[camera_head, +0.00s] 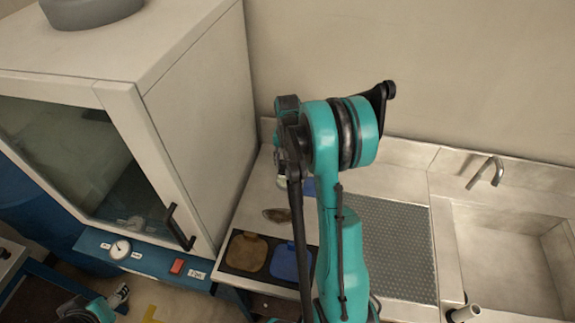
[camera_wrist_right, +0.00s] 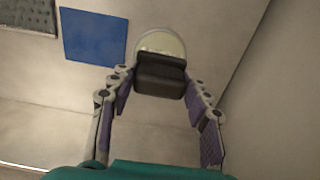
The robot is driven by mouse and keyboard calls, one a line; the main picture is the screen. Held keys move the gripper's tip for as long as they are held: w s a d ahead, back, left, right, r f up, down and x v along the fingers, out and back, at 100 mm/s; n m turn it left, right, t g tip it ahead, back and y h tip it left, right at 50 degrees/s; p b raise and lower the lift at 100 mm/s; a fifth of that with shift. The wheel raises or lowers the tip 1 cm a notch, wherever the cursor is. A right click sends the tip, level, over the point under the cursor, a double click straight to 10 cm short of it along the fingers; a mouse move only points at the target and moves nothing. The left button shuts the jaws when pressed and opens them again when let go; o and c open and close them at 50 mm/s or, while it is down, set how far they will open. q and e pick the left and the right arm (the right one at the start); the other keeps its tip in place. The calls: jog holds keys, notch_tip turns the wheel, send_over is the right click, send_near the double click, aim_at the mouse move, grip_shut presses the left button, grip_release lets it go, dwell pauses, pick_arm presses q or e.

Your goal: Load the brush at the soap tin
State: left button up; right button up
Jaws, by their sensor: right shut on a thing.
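My right gripper (camera_wrist_right: 158,88) is shut on a dark block-shaped thing, which I take to be the brush (camera_wrist_right: 160,72). In the right wrist view a round, cream-faced tin (camera_wrist_right: 160,42), apparently the soap tin, shows just beyond the brush, which overlaps its lower edge. I cannot tell whether brush and tin touch. In the head view my right gripper (camera_head: 281,165) is mostly hidden behind its own arm, above the back left of the counter. A pale bit of the tin (camera_head: 282,184) shows below it.
A blue square (camera_head: 309,187) lies beside the tin. A brown oval thing (camera_head: 277,215) and a dark tray (camera_head: 232,263) with tan and blue pads are nearer. A perforated grey mat (camera_head: 390,245) and a sink (camera_head: 510,260) lie right. A tall cabinet (camera_head: 195,110) stands left.

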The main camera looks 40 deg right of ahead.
aim_at(287, 162)
jog(key=shift+r+p, duration=1.4)
jog(key=shift+r, duration=1.15)
jog(key=shift+f, duration=0.1)
